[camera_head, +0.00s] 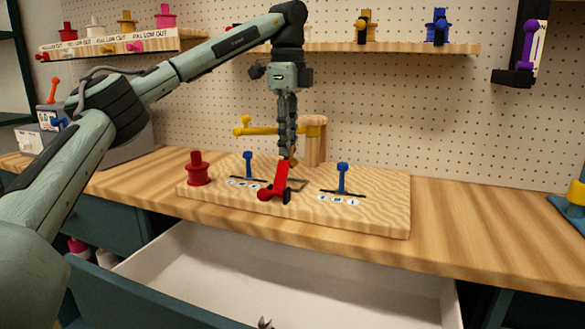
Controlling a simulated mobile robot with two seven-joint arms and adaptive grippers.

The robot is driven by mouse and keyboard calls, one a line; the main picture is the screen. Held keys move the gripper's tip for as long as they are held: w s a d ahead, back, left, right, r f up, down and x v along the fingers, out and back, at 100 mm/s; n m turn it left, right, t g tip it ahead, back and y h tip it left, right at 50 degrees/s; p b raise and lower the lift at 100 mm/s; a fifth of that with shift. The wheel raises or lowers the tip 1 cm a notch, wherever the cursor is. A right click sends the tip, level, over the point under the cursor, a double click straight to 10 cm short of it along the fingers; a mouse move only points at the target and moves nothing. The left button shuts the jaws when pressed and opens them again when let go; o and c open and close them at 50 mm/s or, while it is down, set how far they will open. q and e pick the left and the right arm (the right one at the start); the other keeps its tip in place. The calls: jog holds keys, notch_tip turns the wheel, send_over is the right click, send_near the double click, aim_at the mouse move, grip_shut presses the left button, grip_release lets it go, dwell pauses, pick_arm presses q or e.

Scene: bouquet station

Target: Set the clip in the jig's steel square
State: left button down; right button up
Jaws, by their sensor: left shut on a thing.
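My left gripper (288,156) points straight down over the jig board (380,215), shut on the upper end of a red clip (280,178). The clip slants down toward the front left, with a round red end and a dark round part at its low end. The steel square (299,185) is a thin grey outline on the board, just right of the clip and partly hidden by it. I cannot tell whether the clip touches the board.
Blue pegs stand on the board left (248,165) and right (342,178) of the clip; a red spool (198,170) stands at its left end. Behind are a wooden post (312,145) and a yellow bar (262,130). An open drawer (290,270) lies in front.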

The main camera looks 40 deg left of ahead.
aim_at(292, 160)
pick_arm(q)
jog(key=shift+w+d+f, duration=0.2)
jog(key=shift+d+f, duration=0.15)
jog(key=shift+d, duration=0.1)
jog(key=shift+f, duration=1.85)
jog(key=shift+f, duration=0.1)
jog(key=shift+f, duration=0.1)
jog(key=c, duration=1.8)
grip_release()
jog(key=shift+o, duration=0.2)
